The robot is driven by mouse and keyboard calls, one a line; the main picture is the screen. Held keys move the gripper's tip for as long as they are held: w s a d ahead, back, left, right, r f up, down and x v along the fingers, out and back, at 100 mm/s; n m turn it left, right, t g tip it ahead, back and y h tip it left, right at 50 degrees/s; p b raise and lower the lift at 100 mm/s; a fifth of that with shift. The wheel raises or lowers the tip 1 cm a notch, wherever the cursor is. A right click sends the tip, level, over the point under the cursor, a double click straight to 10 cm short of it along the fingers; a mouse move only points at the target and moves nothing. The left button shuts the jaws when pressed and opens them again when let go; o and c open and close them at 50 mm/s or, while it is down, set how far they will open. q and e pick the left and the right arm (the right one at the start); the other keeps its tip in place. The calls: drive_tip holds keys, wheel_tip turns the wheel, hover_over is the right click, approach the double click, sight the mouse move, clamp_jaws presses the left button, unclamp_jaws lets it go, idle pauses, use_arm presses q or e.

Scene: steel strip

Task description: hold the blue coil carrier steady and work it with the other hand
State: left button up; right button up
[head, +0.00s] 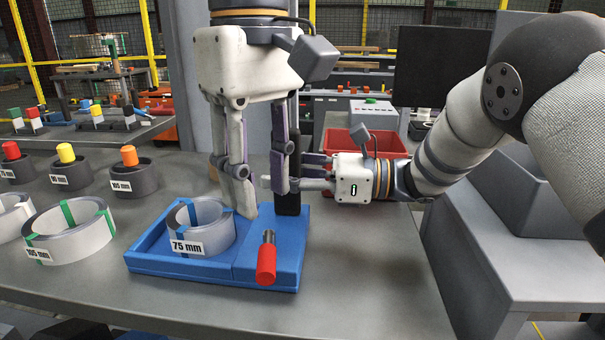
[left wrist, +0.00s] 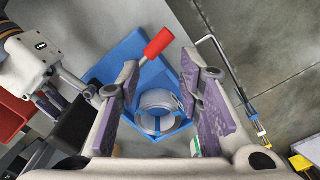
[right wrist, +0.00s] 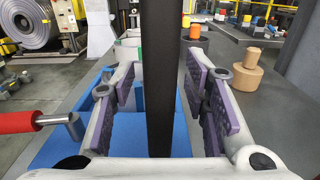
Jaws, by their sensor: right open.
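The blue coil carrier (head: 222,269) sits on the grey bench with a steel coil ring (head: 205,228) labelled 75 mm in its pocket. A red-handled lever (head: 266,260) stands at its front right, and a black upright post (head: 290,204) rises at its back right. My left gripper (head: 264,200) points down above the carrier, open and empty; the left wrist view shows the coil (left wrist: 158,103) and red handle (left wrist: 159,43) beyond its fingers. My right gripper (head: 288,171) comes in level from the right, open, with the post (right wrist: 160,80) between its fingers. Contact with the post cannot be told.
Loose coil rings (head: 72,240) lie on the bench at left. Behind them stand dark round holders (head: 73,178) with coloured tops. A red bin (head: 372,140) is behind my right gripper. The bench front right of the carrier is clear.

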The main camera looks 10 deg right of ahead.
drive_tip(key=shift+a, duration=0.25)
clamp_jaws()
drive_tip(key=shift+f, duration=0.1)
idle(1.0)
use_arm(q)
drive_tip(key=c, duration=0.3)
drive_tip(key=a+n+h, duration=0.1)
drive_tip(key=a, duration=0.1)
drive_tip(key=w+a+n+h, duration=0.1)
drive_tip(key=a, duration=0.1)
drive_tip(key=w+a+n+g+h, duration=0.1)
drive_tip(key=a, duration=0.1)
drive_tip(key=shift+a+f+n+h, duration=0.2)
drive_tip(key=shift+f+n+h, duration=0.1)
drive_tip(key=shift+f+n, duration=0.1)
clamp_jaws()
use_arm(e)
drive_tip(key=shift+d, duration=0.1)
use_arm(q)
drive_tip(key=a+f+n+h, duration=0.1)
drive_tip(key=a+n+h, duration=0.3)
drive_tip(key=a, duration=0.4)
drive_tip(key=shift+w+a+n, duration=0.15)
drive_tip(key=shift+w+n, duration=0.2)
drive_tip(key=shift+n, duration=0.45)
